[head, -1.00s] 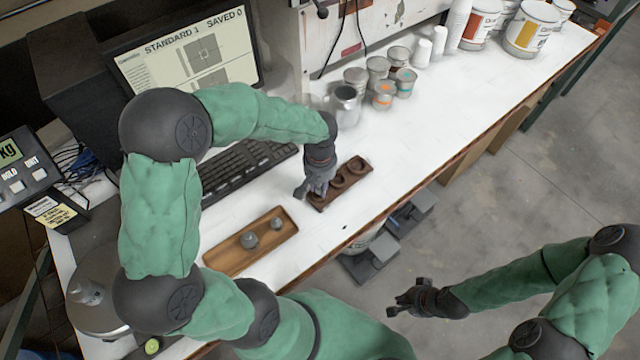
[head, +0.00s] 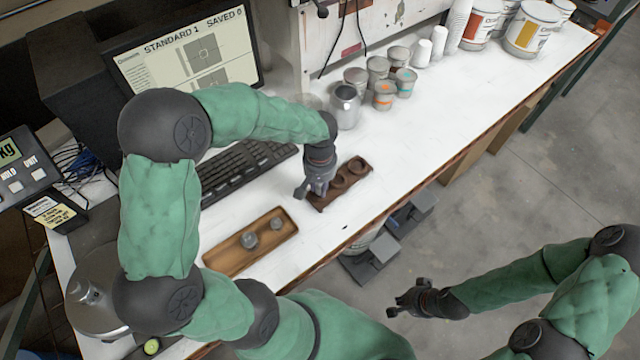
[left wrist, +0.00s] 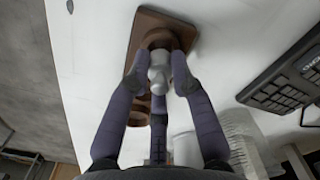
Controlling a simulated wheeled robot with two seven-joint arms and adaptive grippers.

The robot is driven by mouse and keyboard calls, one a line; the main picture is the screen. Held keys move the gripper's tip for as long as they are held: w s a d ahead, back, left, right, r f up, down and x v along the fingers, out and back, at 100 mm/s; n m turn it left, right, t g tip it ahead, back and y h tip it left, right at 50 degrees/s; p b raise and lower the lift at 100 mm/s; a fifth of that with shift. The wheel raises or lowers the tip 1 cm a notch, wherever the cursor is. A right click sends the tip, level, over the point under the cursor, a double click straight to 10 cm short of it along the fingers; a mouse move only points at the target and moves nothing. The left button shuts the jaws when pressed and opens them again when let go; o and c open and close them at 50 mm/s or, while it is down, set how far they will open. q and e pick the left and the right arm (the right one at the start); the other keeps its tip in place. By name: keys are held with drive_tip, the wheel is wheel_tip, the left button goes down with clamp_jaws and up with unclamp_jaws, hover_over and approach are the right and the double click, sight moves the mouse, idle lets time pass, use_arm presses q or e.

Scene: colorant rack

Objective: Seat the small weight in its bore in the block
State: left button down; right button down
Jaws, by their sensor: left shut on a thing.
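The small weight (left wrist: 158,72) is a pale grey piece with a narrow neck. It sits between the fingers of my left gripper (left wrist: 156,80) in the left wrist view. My left gripper also shows in the head view (head: 309,193), over the near-left end of the brown block (head: 349,190), where it hides the weight. In the left wrist view the weight is in front of the end bore of the block (left wrist: 149,20); I cannot tell whether it has entered. My right gripper (head: 403,300) is open and empty, out over the floor side.
A wooden tray (head: 222,263) holds two grey weights (head: 249,240) left of the block. The keyboard (head: 245,168) lies behind. A metal mug (head: 345,105) and several small tins stand beyond the block. The table front edge runs close by; bare white table lies right of the block.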

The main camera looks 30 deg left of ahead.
use_arm(q)
drive_tip(key=shift+f+b, duration=0.9)
drive_tip(key=shift+f, duration=0.05)
idle(0.5)
drive_tip(key=c, duration=1)
unclamp_jaws()
drive_tip(key=shift+r, duration=0.1)
wheel_tip(320, 180, up, 12)
drive_tip(key=shift+f, duration=0.1)
